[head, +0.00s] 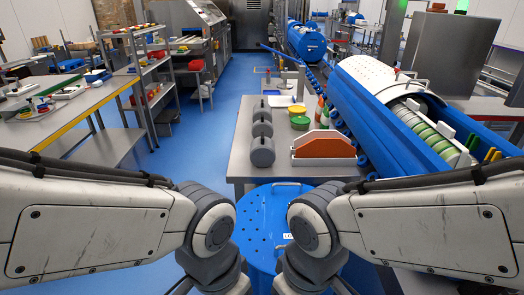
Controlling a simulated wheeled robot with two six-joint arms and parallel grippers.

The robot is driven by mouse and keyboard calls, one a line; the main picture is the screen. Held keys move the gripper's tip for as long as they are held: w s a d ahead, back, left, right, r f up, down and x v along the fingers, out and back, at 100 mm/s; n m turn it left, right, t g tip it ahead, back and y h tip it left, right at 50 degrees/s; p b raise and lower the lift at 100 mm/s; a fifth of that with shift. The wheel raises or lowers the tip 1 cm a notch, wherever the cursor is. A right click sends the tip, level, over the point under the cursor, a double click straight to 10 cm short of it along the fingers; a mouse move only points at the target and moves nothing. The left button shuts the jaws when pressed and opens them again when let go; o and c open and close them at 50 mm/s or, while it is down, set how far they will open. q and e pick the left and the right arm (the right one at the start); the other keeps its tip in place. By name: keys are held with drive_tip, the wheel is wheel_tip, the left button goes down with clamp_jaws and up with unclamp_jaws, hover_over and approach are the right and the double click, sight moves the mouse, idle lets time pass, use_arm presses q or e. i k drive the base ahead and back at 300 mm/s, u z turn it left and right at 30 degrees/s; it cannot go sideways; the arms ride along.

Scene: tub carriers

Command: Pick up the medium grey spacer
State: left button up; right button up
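Three dark grey rounded spacers stand in a row on the steel table (222,160). The nearest grey spacer (262,153) looks largest. The middle grey spacer (262,129) is just behind it, and the far grey spacer (262,108) is behind that. The middle one is probably the medium one, but perspective makes the sizes hard to compare. The nearer spacers partly hide those behind. Both my arms come in from the sides and bend down at the bottom centre, in front of the table. Neither gripper shows; both are below the frame.
A blue perforated lid (262,222) is in front of the table, between my arms. Right of the spacers are a white holder with a brown panel (323,146), green and yellow tubs (299,120) and bottles. Blue floor (200,140) is clear at left.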

sight(262, 152)
drive_tip(key=k, duration=0.5)
drive_tip(key=u, duration=1.2)
drive_tip(key=i, duration=4.05)
drive_tip(key=z, duration=3.1)
drive_tip(key=i, duration=0.2)
